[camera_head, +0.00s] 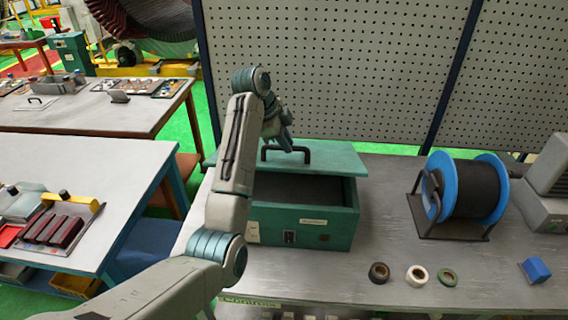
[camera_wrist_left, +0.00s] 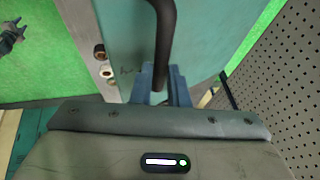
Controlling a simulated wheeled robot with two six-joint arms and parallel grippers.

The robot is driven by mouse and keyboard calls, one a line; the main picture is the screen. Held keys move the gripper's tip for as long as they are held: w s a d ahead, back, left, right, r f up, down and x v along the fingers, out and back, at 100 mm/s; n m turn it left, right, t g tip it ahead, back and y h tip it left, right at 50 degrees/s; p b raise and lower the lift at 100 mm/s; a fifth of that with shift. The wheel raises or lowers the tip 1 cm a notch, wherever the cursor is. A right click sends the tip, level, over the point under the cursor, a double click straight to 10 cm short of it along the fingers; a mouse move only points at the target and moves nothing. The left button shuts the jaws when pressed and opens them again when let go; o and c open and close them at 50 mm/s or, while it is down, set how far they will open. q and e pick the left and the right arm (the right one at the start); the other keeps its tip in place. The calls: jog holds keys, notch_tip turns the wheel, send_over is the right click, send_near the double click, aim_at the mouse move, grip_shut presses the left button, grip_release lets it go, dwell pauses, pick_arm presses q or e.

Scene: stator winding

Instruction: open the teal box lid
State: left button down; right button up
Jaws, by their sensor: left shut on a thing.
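The teal box (camera_head: 335,225) stands on the grey workbench, with its dark interior showing at the top. Its teal lid (camera_head: 335,157) is at the back of the opening, set back from the front rim; I cannot tell whether its rear edge touches the box. A black bar handle (camera_head: 265,153) stands on the lid. My left gripper (camera_head: 287,146) is shut on this handle. In the left wrist view the blue fingers (camera_wrist_left: 165,88) close around the dark handle (camera_wrist_left: 166,35), with the teal lid (camera_wrist_left: 215,40) behind. My right gripper is not in view.
A blue spool of black wire (camera_head: 470,188) stands to the right of the box. Several tape rolls (camera_head: 417,275) and a blue block (camera_head: 535,269) lie along the bench front. A perforated panel (camera_head: 340,70) rises behind. The bench between box and spool is clear.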

pick_arm(q)
jog(key=w+r, duration=0.5)
jog(key=shift+r, duration=0.2)
jog(key=shift+s, duration=0.1)
jog(key=c, duration=1.5)
grip_release()
jog(key=shift+f, duration=0.1)
jog(key=shift+c, duration=0.2)
jog(key=shift+o, duration=0.7)
jog(key=shift+w+f, duration=0.2)
jog(key=shift+w, duration=0.35)
jog(key=shift+d+r, duration=0.1)
jog(key=shift+r, duration=0.05)
